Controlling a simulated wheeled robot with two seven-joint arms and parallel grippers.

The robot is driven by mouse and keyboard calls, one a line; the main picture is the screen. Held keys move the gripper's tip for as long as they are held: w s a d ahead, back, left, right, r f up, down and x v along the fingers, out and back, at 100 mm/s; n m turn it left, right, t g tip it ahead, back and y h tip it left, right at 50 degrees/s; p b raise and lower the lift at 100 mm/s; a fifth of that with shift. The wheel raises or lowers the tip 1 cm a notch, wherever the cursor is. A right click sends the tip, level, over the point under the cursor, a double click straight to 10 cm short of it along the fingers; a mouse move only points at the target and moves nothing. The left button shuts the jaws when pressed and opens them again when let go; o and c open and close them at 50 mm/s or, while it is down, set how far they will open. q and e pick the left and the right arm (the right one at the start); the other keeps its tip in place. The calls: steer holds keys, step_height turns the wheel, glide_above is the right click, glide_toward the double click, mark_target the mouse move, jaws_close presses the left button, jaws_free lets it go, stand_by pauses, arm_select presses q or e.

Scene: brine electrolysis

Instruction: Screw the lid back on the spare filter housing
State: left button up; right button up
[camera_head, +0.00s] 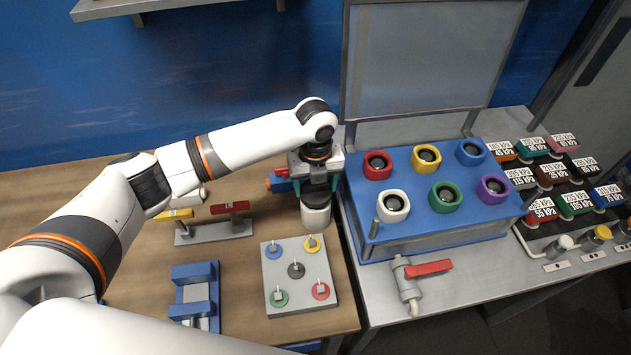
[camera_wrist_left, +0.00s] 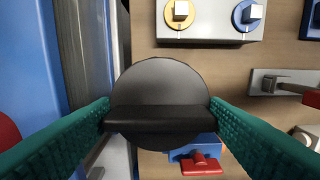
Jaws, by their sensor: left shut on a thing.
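My left gripper (camera_head: 316,184) points down near the table's right edge. In the left wrist view its two teal fingers (camera_wrist_left: 160,118) are shut on the raised bar of a round black lid (camera_wrist_left: 160,84). The spare filter housing (camera_head: 316,217) looks like a short white cylinder directly below the gripper in the head view. The lid is at the housing's top, but I cannot tell whether it is seated or how far its thread is engaged. The lid hides the housing in the left wrist view. My right gripper is not in view.
A grey board with coloured dials (camera_head: 273,298) lies just in front. A blue box with coloured round sockets (camera_head: 450,230) stands close on the right. A red-handled valve (camera_head: 410,285) is at front right. A blue and red clamp-like part (camera_head: 281,182) sits just left of the gripper.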

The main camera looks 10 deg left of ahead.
arm_select(q)
steer(key=shift+f, duration=0.35)
stand_by(0.6)
steer(key=shift+f+p, duration=0.5)
steer(key=shift+p, duration=0.05)
stand_by(1.9)
steer(key=m, duration=0.5)
steer(key=shift+m, duration=0.4)
steer(key=m, duration=0.5)
steer(key=shift+m+b, duration=0.3)
steer(key=shift+m, duration=0.1)
steer(key=o, duration=1.1)
steer(key=shift+o, duration=0.2)
